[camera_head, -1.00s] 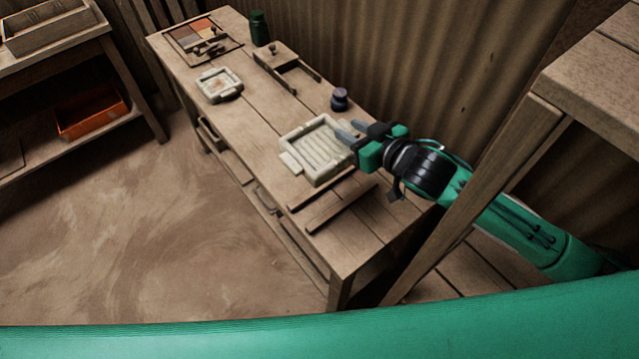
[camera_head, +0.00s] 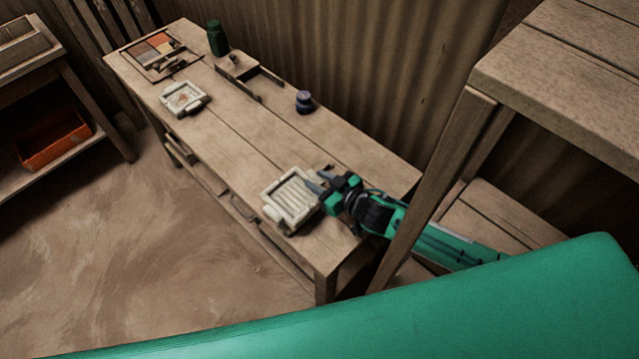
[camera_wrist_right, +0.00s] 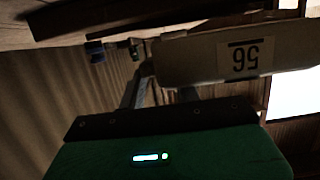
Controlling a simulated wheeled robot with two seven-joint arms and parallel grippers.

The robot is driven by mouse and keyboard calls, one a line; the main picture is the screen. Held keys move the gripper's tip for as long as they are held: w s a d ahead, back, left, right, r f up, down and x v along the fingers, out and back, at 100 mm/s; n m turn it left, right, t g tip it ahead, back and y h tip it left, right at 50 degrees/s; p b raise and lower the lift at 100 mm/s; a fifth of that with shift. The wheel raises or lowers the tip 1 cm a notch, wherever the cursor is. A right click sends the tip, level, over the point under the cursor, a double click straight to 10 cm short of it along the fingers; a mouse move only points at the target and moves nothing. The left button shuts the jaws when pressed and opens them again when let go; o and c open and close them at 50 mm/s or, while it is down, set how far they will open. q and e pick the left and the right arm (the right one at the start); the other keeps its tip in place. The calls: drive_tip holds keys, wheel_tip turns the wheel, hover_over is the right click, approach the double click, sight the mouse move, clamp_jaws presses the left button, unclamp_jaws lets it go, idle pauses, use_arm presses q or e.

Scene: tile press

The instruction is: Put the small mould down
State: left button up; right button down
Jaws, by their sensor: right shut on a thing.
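The small mould (camera_head: 268,211), a pale square frame with a ribbed inside, is at the near end of the bench. My right gripper (camera_head: 318,184) is shut on its right side. In the right wrist view the mould's pale side (camera_wrist_right: 195,62) fills the upper right, with a white number label upside down on it. The gripper's fingers (camera_wrist_right: 160,95) reach its edge. A dark strip (camera_wrist_right: 110,17) lies close to the mould there; I cannot tell whether the mould touches it or the bench. My left gripper is not in view.
The wooden bench (camera_head: 235,125) is clear in its middle. Another pale mould (camera_head: 185,97), a dark blue pot (camera_head: 304,101), a green jar (camera_head: 217,39) and a tray of coloured tiles (camera_head: 155,52) stand farther back.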

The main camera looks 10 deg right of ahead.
drive_tip(key=shift+f, duration=0.7)
drive_tip(key=shift+a, duration=0.1)
drive_tip(key=shift+f, duration=0.2)
drive_tip(key=c, duration=1)
unclamp_jaws()
drive_tip(key=b+v, duration=0.2)
drive_tip(key=v, duration=0.8)
drive_tip(key=shift+s+d+r, duration=0.15)
drive_tip(key=shift+s+d, duration=0.1)
drive_tip(key=shift+s, duration=0.05)
drive_tip(key=shift+s+d+r, duration=0.3)
drive_tip(key=shift+s+d, duration=0.05)
drive_tip(key=shift+s, duration=0.15)
drive_tip(key=shift+w, duration=0.1)
